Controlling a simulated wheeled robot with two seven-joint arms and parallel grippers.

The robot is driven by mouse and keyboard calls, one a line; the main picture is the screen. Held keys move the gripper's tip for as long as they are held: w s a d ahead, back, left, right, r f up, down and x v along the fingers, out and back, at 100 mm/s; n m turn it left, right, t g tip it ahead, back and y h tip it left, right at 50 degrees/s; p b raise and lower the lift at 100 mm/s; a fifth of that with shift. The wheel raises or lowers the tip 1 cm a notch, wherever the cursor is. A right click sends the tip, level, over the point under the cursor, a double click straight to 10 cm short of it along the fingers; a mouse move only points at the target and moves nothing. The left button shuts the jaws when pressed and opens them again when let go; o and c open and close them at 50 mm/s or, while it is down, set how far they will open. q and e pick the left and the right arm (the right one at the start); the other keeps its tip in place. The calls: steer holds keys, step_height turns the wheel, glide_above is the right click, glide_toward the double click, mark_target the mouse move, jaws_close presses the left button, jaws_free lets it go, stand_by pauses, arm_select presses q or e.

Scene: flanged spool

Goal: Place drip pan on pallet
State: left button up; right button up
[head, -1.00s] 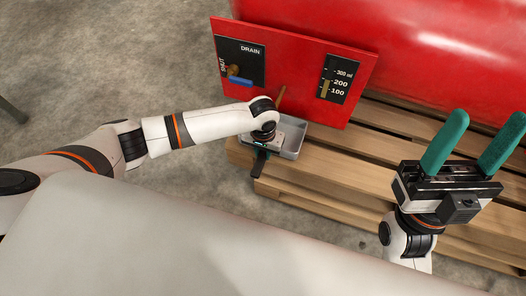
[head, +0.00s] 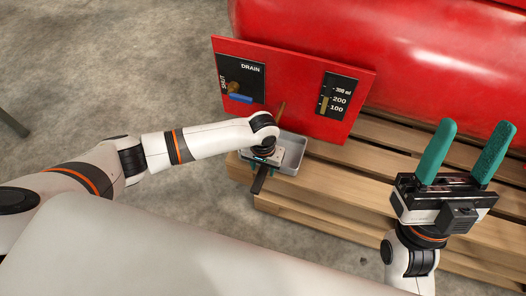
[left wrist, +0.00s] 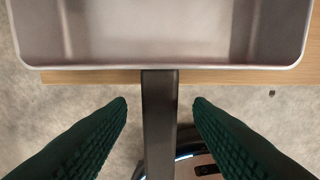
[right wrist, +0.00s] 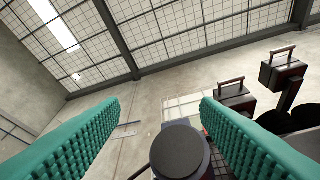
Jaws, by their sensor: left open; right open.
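The drip pan (head: 291,153) is a shallow grey metal tray resting on the wooden pallet (head: 330,196), near its left end below the red panel. Its dark flat handle (head: 260,179) sticks out past the pallet's front edge. In the left wrist view the pan (left wrist: 170,30) fills the top and the handle (left wrist: 159,120) runs down between the green fingers. My left gripper (left wrist: 160,108) is open around the handle, with a gap on each side. In the head view my left wrist hides part of the pan. My right gripper (head: 464,155) is open and empty, its fingers pointing up.
A red panel (head: 300,75) with a drain valve, blue lever (head: 240,98) and level gauge (head: 338,97) stands behind the pan. A large red tank (head: 400,50) lies behind it.

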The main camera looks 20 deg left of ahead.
arm_select(q)
step_height(320, 180, up, 4)
steer(key=shift+f+p, duration=0.25)
steer(key=shift+p, duration=0.55)
step_height(320, 180, up, 2)
steer(key=shift+r+p, duration=0.2)
steer(key=shift+p, duration=0.45)
arm_select(e)
steer(key=w+a+f+g+h, duration=0.1)
steer(key=w+f+g+h, duration=0.2)
steer(key=w+f+g, duration=0.4)
arm_select(q)
steer(key=s+d+r+m+t+h+p, duration=0.3)
steer(key=d+r+t+h, duration=0.35)
steer(key=d+r, duration=0.55)
steer(key=s+a+r+t+y, duration=0.2)
steer(key=a+r+t, duration=0.6)
steer(key=a+r, duration=0.4)
steer(key=shift+s+a+n+t+y, duration=0.35)
steer(key=shift+s+a+n+y, duration=0.1)
steer(key=shift+a, duration=0.55)
arm_select(e)
step_height(320, 180, down, 9)
steer(key=w+d+g+h, duration=0.1)
steer(key=g+h, duration=0.1)
steer(key=g, duration=0.6)
steer(key=shift+w+d+f, duration=0.2)
steer(key=shift+w+d, duration=0.05)
steer(key=shift+w, duration=0.05)
